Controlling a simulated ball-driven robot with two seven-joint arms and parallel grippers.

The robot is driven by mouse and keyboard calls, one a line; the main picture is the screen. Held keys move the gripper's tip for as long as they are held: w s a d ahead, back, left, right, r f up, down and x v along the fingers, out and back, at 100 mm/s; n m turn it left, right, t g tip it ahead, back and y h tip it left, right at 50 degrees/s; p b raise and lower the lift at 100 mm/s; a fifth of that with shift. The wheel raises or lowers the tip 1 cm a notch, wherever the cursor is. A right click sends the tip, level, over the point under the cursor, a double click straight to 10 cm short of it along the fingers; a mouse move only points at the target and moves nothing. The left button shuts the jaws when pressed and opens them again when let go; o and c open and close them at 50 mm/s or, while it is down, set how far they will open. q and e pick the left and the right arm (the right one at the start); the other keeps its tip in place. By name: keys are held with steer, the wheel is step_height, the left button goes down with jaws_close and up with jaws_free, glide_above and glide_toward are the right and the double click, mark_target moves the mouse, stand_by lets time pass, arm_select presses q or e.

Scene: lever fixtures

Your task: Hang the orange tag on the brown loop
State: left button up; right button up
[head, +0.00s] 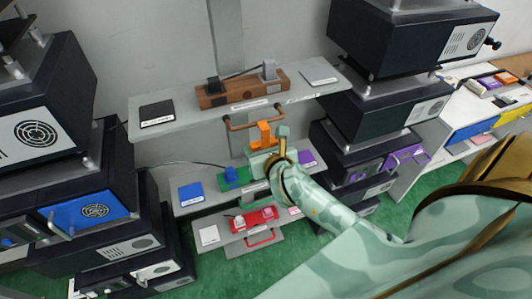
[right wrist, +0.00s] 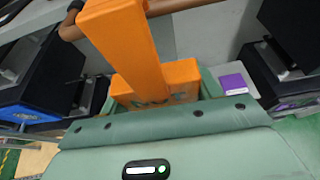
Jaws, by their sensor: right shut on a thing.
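The orange tag (head: 264,131) is held upright in my right gripper (head: 266,150), just below the upper shelf in the head view. In the right wrist view the orange tag (right wrist: 128,45) rises from a wide block between the jaws toward the top edge. The brown loop (head: 237,124) is a bar-like handle hanging under the shelf's front edge. The brown loop also shows in the right wrist view (right wrist: 178,5), partly behind the tag. The tag's top is at the loop's height; I cannot tell whether they touch or hook. My left gripper is out of view.
A lower shelf holds a blue pad (head: 191,192), a green fixture (head: 235,178) and a purple pad (head: 306,158). A red fixture (head: 254,218) sits lower. Dark equipment stacks stand on both sides.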

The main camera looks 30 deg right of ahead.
steer(key=shift+b+x, duration=1)
steer(key=shift+x, duration=1.15)
steer(key=shift+w+r, duration=0.1)
steer(key=shift+r, duration=0.05)
steer(key=o, duration=1)
steer(key=shift+o, duration=0.2)
